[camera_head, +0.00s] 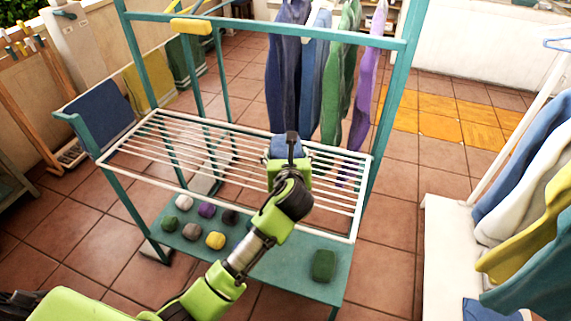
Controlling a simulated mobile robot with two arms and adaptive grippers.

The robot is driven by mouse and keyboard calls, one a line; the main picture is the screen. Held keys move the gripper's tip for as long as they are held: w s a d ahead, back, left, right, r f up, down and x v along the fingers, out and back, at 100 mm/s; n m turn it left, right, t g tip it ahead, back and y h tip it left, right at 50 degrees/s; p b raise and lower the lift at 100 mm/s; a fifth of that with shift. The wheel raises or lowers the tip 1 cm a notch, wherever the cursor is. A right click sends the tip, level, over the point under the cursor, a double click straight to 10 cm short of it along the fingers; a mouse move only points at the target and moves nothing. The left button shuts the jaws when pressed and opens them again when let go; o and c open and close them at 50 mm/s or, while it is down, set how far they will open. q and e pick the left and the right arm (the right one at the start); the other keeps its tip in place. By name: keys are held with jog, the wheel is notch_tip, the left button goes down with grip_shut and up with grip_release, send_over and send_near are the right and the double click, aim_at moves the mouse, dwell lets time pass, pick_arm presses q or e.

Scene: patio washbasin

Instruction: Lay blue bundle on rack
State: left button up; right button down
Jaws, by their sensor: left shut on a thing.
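The blue bundle (285,146) is in my left gripper (289,153), over the right part of the white wire rack (360,195). The gripper is shut on it and its dark fingers hide part of it. I cannot tell whether the bundle touches the bars. The rack sits in a teal frame and its bars look bare elsewhere. My right gripper is not in view.
A teal lower shelf (318,289) holds several small bundles, with a dark green one (324,265) apart at the right. Cloths hang behind the rack from the top bar (270,33). More cloths hang at the far right. The rack's left half is free.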

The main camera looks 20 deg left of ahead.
pick_arm(q)
jog(key=shift+w+a+f, duration=0.2)
jog(key=shift+w+f, duration=0.7)
jog(key=shift+f, duration=0.2)
jog(key=shift+w+f+b, duration=0.15)
jog(key=shift+f+b, duration=0.15)
jog(key=shift+f, duration=1.4)
jog(key=shift+f, duration=0.1)
jog(key=o, duration=1.1)
jog(key=shift+o, duration=0.2)
jog(key=v, duration=1.2)
jog(key=shift+p, duration=0.45)
